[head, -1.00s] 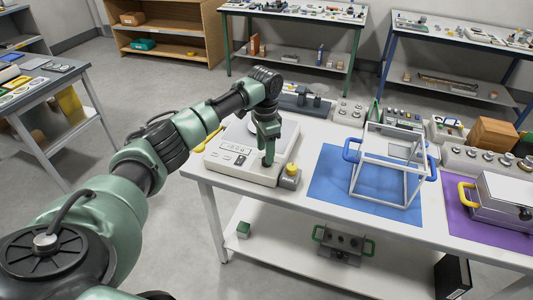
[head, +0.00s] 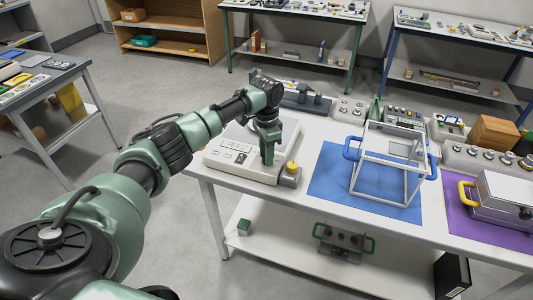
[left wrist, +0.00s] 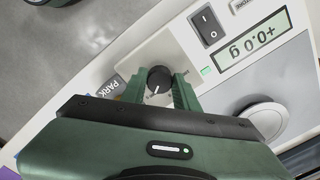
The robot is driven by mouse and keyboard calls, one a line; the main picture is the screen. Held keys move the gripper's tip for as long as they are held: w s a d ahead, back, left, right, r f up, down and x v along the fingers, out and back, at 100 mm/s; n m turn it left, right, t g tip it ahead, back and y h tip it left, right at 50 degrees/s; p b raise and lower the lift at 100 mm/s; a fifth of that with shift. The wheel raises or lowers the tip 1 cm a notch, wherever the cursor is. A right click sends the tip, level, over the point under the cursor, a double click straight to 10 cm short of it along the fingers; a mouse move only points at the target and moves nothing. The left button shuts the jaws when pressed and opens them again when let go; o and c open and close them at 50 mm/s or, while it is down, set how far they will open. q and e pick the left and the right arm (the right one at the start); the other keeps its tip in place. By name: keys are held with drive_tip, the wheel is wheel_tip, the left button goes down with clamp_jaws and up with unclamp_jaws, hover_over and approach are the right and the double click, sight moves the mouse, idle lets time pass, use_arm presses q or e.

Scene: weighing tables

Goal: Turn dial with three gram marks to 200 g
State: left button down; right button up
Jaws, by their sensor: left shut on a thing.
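The dial is a black round knob (left wrist: 158,79) with a white pointer line, on the pale front panel of a balance (left wrist: 150,55). In the left wrist view my left gripper (left wrist: 159,88) has one finger on each side of the knob and is shut on it. The gram marks around it are too small or covered to read. In the head view the left gripper (head: 267,158) points down at the right part of the balance (head: 222,163) and hides the dial. The display (left wrist: 250,47) reads +0.0 g, upside down. My right gripper is not in view.
A rocker switch (left wrist: 208,28) and a PARK label (left wrist: 114,86) lie close to the knob. A small grey block with a yellow top (head: 291,170) stands just right of the balance. A white open frame (head: 385,195) stands on a blue mat (head: 325,180) farther right.

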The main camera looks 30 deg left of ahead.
use_arm(q)
drive_tip(key=shift+r+n+p, duration=0.2)
drive_tip(key=shift+n+p, duration=0.2)
drive_tip(key=shift+p, duration=0.2)
drive_tip(key=n+p, duration=0.5)
drive_tip(key=p, duration=0.1)
drive_tip(key=shift+d+n+p, duration=0.15)
drive_tip(key=shift+n+p, duration=0.2)
drive_tip(key=shift+n, duration=0.05)
drive_tip(key=n+p, duration=0.2)
drive_tip(key=n, duration=0.1)
drive_tip(key=shift+f+n+p, duration=0.15)
drive_tip(key=shift+n+p, duration=0.4)
drive_tip(key=shift+n, duration=0.35)
drive_tip(key=c, duration=1.1)
unclamp_jaws()
drive_tip(key=shift+o, duration=0.2)
drive_tip(key=shift+r+b, duration=0.35)
drive_tip(key=shift+r, duration=3.55)
